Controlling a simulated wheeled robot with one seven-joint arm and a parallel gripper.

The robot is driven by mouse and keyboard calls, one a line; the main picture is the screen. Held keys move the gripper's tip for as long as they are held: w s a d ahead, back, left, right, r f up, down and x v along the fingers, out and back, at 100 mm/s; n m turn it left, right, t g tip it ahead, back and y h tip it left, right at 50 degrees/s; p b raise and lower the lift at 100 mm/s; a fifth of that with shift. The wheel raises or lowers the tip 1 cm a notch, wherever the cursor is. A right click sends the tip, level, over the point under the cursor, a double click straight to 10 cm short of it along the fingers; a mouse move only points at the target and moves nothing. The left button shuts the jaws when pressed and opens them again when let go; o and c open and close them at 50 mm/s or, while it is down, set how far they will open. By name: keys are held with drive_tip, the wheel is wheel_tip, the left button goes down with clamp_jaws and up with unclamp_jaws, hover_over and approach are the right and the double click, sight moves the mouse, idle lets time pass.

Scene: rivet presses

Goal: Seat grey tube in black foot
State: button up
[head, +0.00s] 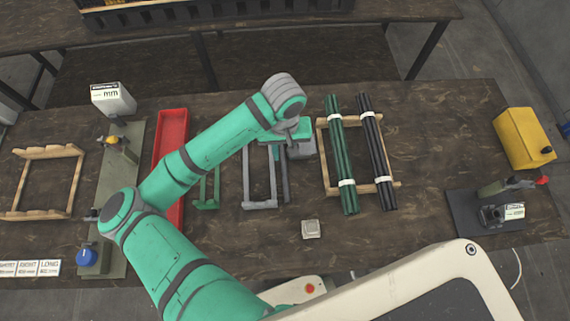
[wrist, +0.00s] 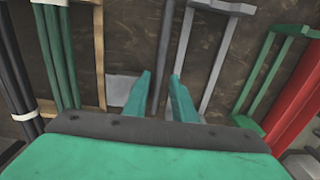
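The grey tube (head: 286,183) lies on the table just right of a grey bracket-like rest. It also shows in the wrist view (wrist: 165,45) as a thin dark-grey rod running away from between my fingertips. My gripper (wrist: 160,76) is open, its two green fingers apart on either side of the tube's line. I cannot tell how high it is above the tube. In the head view my gripper (head: 292,146) hides the tube's far end. A black foot-like fixture (head: 490,215) stands on a dark plate at the right, with a red-tipped lever beside it.
Bundles of green tubes (head: 342,160) and black tubes (head: 376,160) lie on a wooden rack right of my gripper. A green rest (head: 208,203), red tray (head: 170,135) and olive press station (head: 120,190) stand left. A yellow box (head: 522,138) is at right. A small grey block (head: 311,229) lies in front.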

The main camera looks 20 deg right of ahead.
sight(284, 164)
drive_tip(key=shift+a+f, duration=0.1)
drive_tip(key=shift+f, duration=3.3)
clamp_jaws()
